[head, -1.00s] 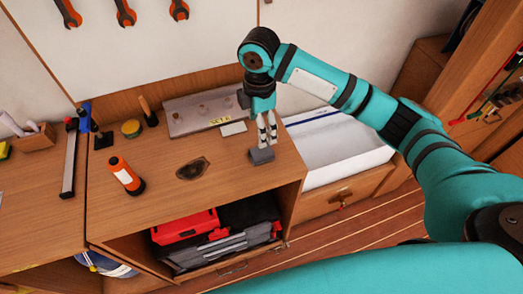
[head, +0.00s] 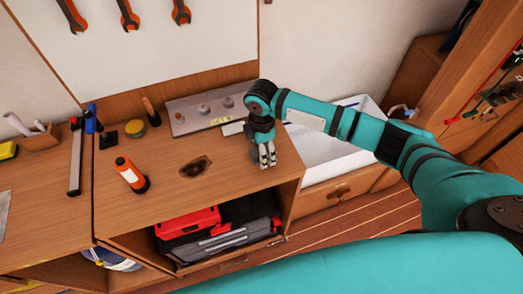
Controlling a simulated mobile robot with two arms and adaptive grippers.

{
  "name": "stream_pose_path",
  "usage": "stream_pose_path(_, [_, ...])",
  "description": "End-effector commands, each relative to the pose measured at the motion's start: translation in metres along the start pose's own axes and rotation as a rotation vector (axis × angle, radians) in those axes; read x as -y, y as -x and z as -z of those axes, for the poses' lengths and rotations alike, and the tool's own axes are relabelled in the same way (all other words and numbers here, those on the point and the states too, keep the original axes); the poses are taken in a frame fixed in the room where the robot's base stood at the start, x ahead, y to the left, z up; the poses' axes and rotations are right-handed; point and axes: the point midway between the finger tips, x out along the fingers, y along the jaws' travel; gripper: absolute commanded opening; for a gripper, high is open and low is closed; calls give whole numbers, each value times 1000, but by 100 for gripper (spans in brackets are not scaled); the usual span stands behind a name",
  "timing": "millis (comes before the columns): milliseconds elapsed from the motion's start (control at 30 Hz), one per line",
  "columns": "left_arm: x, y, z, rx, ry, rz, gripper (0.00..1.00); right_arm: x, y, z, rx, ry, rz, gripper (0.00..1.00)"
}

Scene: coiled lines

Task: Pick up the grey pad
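My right gripper (head: 268,160) points down at the right front part of the wooden workbench top (head: 225,190). Its fingers are close together and low, at or near the surface. The grey pad, a small dark grey block, cannot be made out clearly now; the gripper covers the place where it lay. I cannot tell whether the fingers are around it or touching it. My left gripper is not in view.
A grey metal plate with knobs (head: 205,110) and a white card (head: 233,128) lie behind the gripper. A white basin (head: 330,157) is at the right.

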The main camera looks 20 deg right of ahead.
Motion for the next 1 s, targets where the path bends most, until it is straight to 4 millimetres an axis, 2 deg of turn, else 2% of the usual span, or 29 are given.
stream_pose_path(100, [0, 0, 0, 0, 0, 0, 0, 0, 0, 0, 0, 0, 0, 72])
stream_pose_path(567, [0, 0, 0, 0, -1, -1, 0, 0, 0, 0, 0, 0, 1, 12])
stream_pose_path(867, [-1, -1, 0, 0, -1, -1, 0, 0, 0, 0, 0, 0, 1, 10])
stream_pose_path(1000, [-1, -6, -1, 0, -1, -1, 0, 0, 8, 0, 0, 0, -1, 10])
